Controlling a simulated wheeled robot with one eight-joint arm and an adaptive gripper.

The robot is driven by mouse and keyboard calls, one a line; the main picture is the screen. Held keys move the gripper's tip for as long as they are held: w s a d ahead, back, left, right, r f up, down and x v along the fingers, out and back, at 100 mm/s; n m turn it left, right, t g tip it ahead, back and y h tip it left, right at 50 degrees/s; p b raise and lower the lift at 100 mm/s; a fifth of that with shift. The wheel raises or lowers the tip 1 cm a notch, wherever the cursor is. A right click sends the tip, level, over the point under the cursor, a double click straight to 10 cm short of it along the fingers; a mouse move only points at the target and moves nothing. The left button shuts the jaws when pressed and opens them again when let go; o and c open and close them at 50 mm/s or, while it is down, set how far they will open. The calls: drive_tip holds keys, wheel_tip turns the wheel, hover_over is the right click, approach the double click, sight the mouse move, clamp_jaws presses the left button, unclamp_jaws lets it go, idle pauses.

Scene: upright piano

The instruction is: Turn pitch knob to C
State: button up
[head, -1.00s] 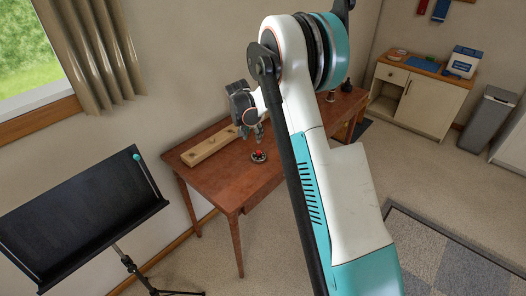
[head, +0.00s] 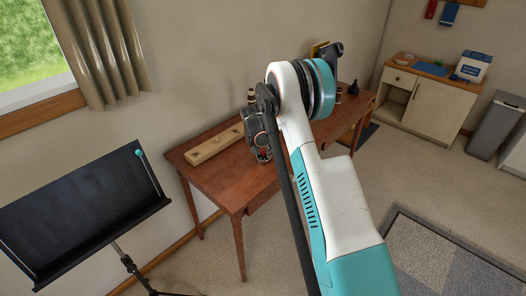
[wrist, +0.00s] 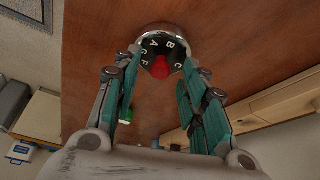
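The pitch knob is a small red knob (wrist: 160,68) on a dark round dial (wrist: 157,50) with a silver rim and white letters, among them A, B, C, G and F. It sits on the brown wooden table (head: 215,186). C is to the right of the red knob in the wrist view; I cannot tell surely which letter the knob points to. My gripper (wrist: 162,60) is open, with a green-padded finger on each side of the red knob and gaps between. In the head view my gripper (head: 262,154) is low over the dial and mostly hides it.
A long wooden block (head: 213,146) lies on the table behind my gripper. Dark bottles stand at the table's far right. A black music stand (head: 85,210) is at the left. A green object (wrist: 127,112) shows past the left finger in the wrist view.

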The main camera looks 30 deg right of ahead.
drive_tip(key=shift+c, duration=0.3)
clamp_jaws()
drive_tip(key=shift+n, duration=0.5)
drive_tip(key=n, duration=0.1)
drive_tip(key=n+y, duration=0.1)
drive_tip(key=shift+s+d+n+t+b, duration=0.15)
drive_tip(key=shift+n+t+b, duration=0.15)
drive_tip(key=shift+t+b, duration=0.1)
drive_tip(key=shift+n+t+y, duration=0.4)
drive_tip(key=shift+n+y, duration=0.2)
drive_tip(key=shift+n, duration=0.8)
